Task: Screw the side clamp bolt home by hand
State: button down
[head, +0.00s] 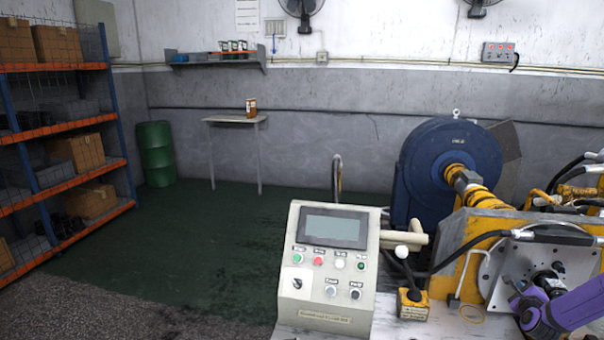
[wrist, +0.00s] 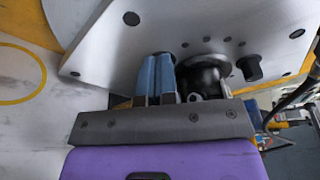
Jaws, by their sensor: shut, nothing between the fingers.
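In the wrist view my gripper (wrist: 157,60) has its two blue fingers pressed together, with nothing between them. Just right of the fingers is a black round fitting (wrist: 205,75) on the plate, and farther right a smaller black knob-like part (wrist: 251,68). I cannot tell which part is the side clamp bolt. In the head view my purple arm end (head: 540,318) is at the lower right in front of the motor's plate (head: 497,290); the fingertips are hard to make out.
A control panel (head: 330,255) with buttons and a screen stands left of the motor. A blue round housing (head: 440,170) is behind it. Black hoses (head: 470,243) cross in front of the yellow frame (head: 455,265). The green floor (head: 200,260) on the left is free.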

jog(key=shift+w+a+r, duration=0.2)
jog(key=shift+w+r, duration=0.1)
jog(key=shift+w, duration=0.1)
jog(key=s+a, duration=0.1)
jog(key=s, duration=0.5)
jog(key=shift+f, duration=0.25)
jog(key=shift+a, duration=0.1)
